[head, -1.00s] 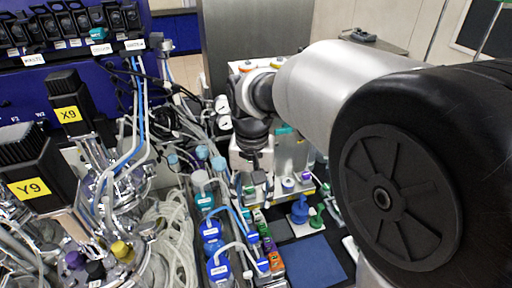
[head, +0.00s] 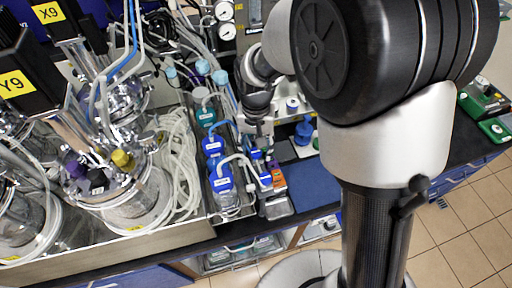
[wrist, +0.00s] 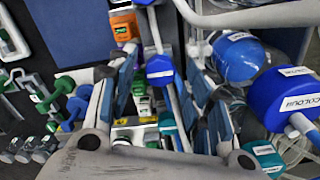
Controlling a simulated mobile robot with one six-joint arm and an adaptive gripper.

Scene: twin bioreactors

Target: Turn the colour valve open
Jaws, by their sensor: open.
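A row of small coloured valve blocks stands beside the blue-capped bottles. In the wrist view an orange block (wrist: 124,27), a blue block (wrist: 159,68) and a green block (wrist: 143,104) show; the orange block also shows in the head view (head: 278,179). Their labels are too small to read, so I cannot tell which is the colour valve. A blue bottle cap (wrist: 288,98) at the right of the wrist view reads "COLOUR". My gripper (wrist: 160,62) is open, its fingers spread over the row, with the blue block between them in the picture. In the head view my gripper (head: 260,118) points down above the row.
Blue-capped bottles (head: 222,178) with tubes stand close left of the row, in a tray. Glass reactors (head: 120,200) and coiled tubing fill the left. Green and blue knobbed parts (wrist: 62,88) stand on the other side. A dark blue mat (head: 312,186) is clear.

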